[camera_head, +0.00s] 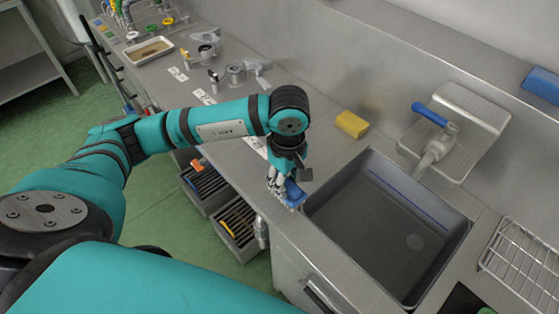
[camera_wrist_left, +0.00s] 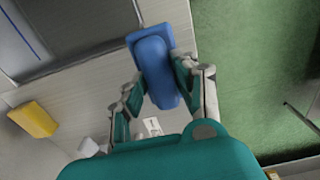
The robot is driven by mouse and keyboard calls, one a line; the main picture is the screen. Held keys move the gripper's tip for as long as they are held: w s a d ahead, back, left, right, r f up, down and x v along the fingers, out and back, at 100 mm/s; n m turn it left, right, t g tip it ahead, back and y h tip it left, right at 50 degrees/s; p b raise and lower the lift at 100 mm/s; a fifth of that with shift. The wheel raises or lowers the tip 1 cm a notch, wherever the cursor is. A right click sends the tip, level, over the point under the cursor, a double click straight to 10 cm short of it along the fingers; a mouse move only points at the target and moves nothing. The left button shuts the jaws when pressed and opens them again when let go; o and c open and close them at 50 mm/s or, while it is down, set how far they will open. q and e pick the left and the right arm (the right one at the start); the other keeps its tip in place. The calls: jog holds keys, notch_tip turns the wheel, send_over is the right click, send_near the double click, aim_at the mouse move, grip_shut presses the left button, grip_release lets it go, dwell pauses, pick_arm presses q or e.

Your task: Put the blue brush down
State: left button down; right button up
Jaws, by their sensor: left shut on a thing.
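The blue brush (camera_head: 294,194) is held in my left gripper (camera_head: 284,184), at the counter's front edge just left of the sink. In the left wrist view the brush (camera_wrist_left: 153,66) lies between the two fingers of my left gripper (camera_wrist_left: 158,82), which are shut on it. Its blue block points away from the palm, with bare counter and green floor behind it. I cannot tell whether the brush touches the counter (camera_head: 330,262). My right gripper is not in view.
The sink (camera_head: 385,240) is right of the gripper. A yellow block (camera_head: 351,124) stands behind it, and a tap with a blue lever (camera_head: 430,114) further right. A wire rack (camera_head: 525,258) is at the right. Grey crates (camera_head: 236,226) stand on the floor below.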

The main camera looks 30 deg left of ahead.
pick_arm(q)
jog(key=w+a, duration=0.1)
jog(key=w, duration=0.1)
jog(key=w+a+p, duration=0.1)
jog(key=a, duration=0.1)
jog(key=w+a, duration=0.1)
jog(key=w, duration=0.1)
jog(key=shift+w+a+f+p, duration=0.25)
jog(key=shift+w+f+p, duration=0.05)
jog(key=shift+f+p, duration=0.1)
jog(key=shift+f, duration=0.25)
notch_tip(320, 180, down, 3)
jog(key=shift+r+p, duration=0.1)
jog(key=shift+p, duration=0.8)
jog(key=shift+f+b, duration=0.3)
jog(key=shift+b, duration=0.05)
jog(key=c, duration=1)
grip_release()
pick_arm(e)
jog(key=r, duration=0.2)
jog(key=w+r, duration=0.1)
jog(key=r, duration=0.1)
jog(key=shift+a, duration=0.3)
pick_arm(q)
jog(key=shift+r, duration=0.15)
